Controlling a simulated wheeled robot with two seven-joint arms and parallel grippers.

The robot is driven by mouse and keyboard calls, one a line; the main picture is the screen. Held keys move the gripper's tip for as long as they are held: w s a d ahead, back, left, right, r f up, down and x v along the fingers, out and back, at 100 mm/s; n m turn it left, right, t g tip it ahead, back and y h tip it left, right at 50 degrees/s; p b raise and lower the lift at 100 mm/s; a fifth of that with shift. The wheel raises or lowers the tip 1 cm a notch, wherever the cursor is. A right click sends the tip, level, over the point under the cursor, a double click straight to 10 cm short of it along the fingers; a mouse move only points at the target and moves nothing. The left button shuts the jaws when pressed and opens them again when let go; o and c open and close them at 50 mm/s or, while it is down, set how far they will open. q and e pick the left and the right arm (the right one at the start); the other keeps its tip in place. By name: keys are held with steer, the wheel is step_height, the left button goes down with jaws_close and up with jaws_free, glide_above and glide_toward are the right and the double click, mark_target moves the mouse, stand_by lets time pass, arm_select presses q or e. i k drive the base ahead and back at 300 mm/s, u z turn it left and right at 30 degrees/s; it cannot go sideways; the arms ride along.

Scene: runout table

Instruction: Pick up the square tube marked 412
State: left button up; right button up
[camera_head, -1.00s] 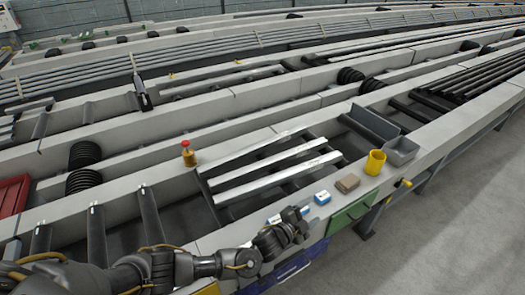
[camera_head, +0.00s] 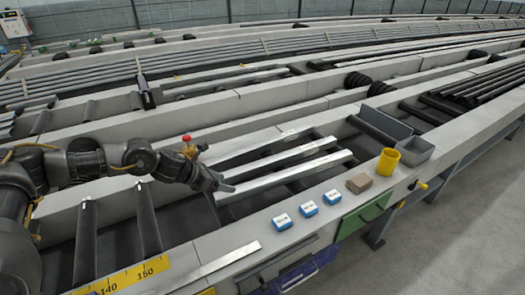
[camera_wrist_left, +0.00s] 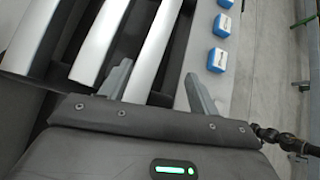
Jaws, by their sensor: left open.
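Three pale square tubes lie side by side on the runout table: a far one (camera_head: 262,143), a middle one (camera_head: 275,158) and a near one (camera_head: 290,174). They also show in the left wrist view, where the rightmost tube (camera_wrist_left: 148,52) runs up between the fingers. I cannot read a 412 mark on any of them. My left gripper (camera_head: 229,187) is open and empty at the left end of the near tube; its fingers show in the left wrist view (camera_wrist_left: 157,84). Whether it touches the tube I cannot tell. My right gripper is out of view.
Three blue-and-white blocks (camera_head: 309,208) with unreadable labels stand on the front rail, beside a brown block (camera_head: 359,183) and a yellow cup (camera_head: 388,161). A grey bin (camera_head: 415,150) is farther right. A red-topped brass object (camera_head: 187,146) stands behind my left arm.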

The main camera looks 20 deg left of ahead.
mark_target(219, 162)
steer(key=u, duration=0.05)
steer(key=i, duration=1)
steer(key=z, duration=0.05)
